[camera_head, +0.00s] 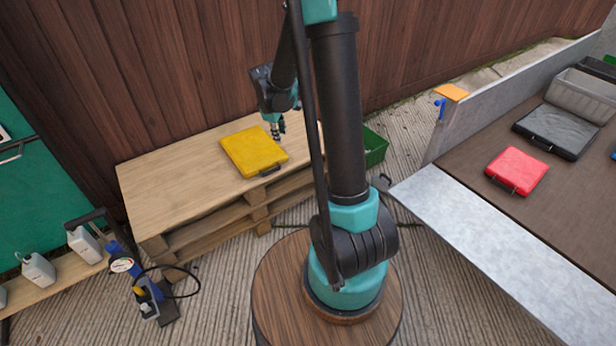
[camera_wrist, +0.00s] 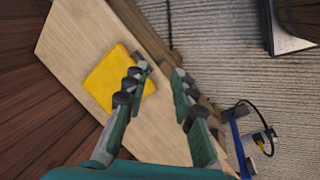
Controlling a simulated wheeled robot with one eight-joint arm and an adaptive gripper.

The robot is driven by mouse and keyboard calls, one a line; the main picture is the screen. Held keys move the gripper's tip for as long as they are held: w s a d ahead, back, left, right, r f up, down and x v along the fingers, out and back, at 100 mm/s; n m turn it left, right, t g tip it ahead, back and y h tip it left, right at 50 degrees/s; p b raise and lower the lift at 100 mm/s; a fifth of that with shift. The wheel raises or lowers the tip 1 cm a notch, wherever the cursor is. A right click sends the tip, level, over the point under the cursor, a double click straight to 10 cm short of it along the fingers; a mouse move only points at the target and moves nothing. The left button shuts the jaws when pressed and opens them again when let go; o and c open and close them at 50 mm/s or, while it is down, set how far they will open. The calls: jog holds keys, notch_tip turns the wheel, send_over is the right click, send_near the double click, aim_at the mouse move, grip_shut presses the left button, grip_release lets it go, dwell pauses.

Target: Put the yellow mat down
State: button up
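The yellow mat (camera_head: 252,150), a flat square with a dark handle on its front edge, lies flat on the light wooden pallet table (camera_head: 160,190). It also shows in the wrist view (camera_wrist: 108,80), partly hidden by one finger. My gripper (camera_head: 277,130) is above the mat's right back side in the head view. In the wrist view my gripper (camera_wrist: 160,74) has its two fingers spread, with nothing between them but bare wood. The left finger overlaps the mat in the picture; I cannot tell whether it touches.
A brown wooden fence (camera_head: 150,70) stands close behind the table. A green crate (camera_head: 375,147) is at its right. A blue pump (camera_head: 145,290) with a hose stands at the front left. A red mat (camera_head: 517,169) and a black case (camera_head: 558,131) lie on the trailer bed at right.

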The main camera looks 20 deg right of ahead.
jog(key=s+d+r+m+y, duration=0.1)
jog(key=s+m, duration=0.4)
jog(key=s, duration=0.8)
jog(key=s+d+r+m+t, duration=0.1)
jog(key=s+m, duration=0.5)
jog(key=s, duration=0.7)
jog(key=shift+s+d+r+t+y, duration=0.2)
jog(key=shift+r+t+y, duration=0.1)
jog(key=shift+y, duration=0.1)
